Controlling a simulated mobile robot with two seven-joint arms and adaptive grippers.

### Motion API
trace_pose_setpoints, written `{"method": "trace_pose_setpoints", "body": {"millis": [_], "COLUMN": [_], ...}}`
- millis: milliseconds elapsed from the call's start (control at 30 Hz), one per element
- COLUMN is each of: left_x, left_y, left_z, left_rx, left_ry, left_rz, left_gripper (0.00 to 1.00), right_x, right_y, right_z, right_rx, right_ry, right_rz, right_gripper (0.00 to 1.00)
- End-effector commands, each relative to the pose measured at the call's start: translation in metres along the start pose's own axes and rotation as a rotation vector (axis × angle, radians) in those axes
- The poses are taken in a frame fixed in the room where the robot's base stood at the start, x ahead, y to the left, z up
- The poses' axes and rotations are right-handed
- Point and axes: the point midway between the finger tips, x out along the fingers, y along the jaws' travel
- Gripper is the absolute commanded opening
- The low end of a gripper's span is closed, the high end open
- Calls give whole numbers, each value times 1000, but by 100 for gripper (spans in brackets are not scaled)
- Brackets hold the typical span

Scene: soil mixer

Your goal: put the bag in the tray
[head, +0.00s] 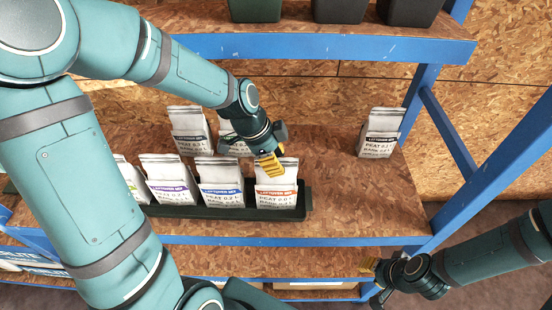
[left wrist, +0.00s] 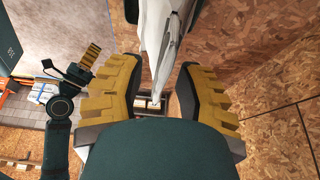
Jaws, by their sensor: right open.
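A black tray (head: 308,200) lies along the front of the wooden shelf and holds a row of white bags. The bag with a red label (head: 277,190) stands upright at its right end. My left gripper (head: 269,165) is at the top of this bag, with its yellow fingers partly covering it. In the left wrist view my left fingers (left wrist: 158,92) are spread apart, with a white bag (left wrist: 153,30) showing between and beyond them. Contact is not clear. My right gripper (head: 370,281) is open, low at the right in front of the shelf.
Bags with blue (head: 222,184) and purple (head: 168,182) labels stand in the tray. Behind stand a dark-labelled bag (head: 190,130) and one partly hidden by my gripper. Another bag (head: 380,132) stands alone at right. Blue posts (head: 420,150) and an upper shelf with dark pots frame the space.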

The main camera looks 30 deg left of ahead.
Motion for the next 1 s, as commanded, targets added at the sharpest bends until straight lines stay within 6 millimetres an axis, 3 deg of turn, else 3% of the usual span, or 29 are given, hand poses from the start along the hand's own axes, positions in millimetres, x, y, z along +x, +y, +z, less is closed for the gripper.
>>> {"method": "trace_pose_setpoints", "body": {"millis": [267, 700, 1000], "left_x": [-8, -93, -122], "left_y": [-1, -1, 0], "left_z": [-2, -2, -1], "left_rx": [0, 0, 0], "left_ry": [1, 1, 1], "left_rz": [-3, -5, -1], "left_gripper": [34, 34, 34], "right_x": [-5, -9, -10], "right_y": [-2, -3, -3], "right_z": [-1, -1, -1], "right_rx": [0, 0, 0], "right_ry": [0, 0, 0], "right_rz": [-1, -2, -2], "right_gripper": [34, 34, 34]}}
